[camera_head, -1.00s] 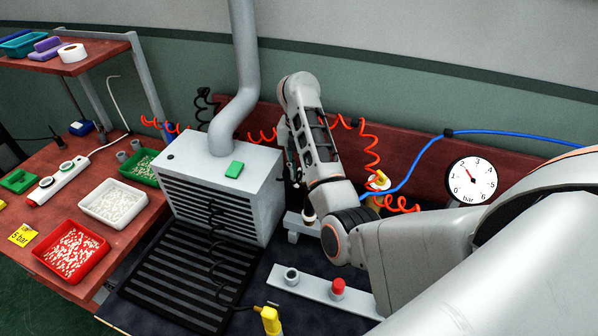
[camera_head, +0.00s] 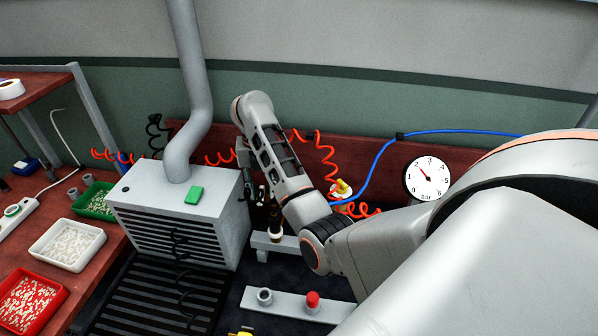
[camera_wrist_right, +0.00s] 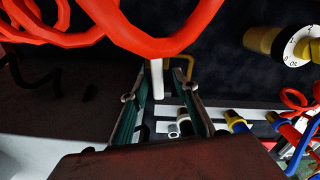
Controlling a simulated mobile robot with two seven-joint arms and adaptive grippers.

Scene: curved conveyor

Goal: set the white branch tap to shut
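In the right wrist view a white lever (camera_wrist_right: 157,78), which looks like the white branch tap's handle, stands between the fingertips of my right gripper (camera_wrist_right: 165,86). The fingers are apart, with the lever nearer the left finger; I cannot tell whether they touch. A yellow bent pipe (camera_wrist_right: 186,66) shows just behind the lever. In the head view my right arm reaches over the bench, and its gripper is mostly hidden behind its own links. The tap cannot be made out there. My left gripper is in neither view.
Red coiled hoses (camera_wrist_right: 165,40) hang close above the fingers. A grey cabinet (camera_head: 180,222) with a pipe stands left of the arm. A pressure gauge (camera_head: 427,178) and blue hose (camera_head: 375,165) are to the right. A plate (camera_head: 285,306) with a red button (camera_head: 312,299) lies in front.

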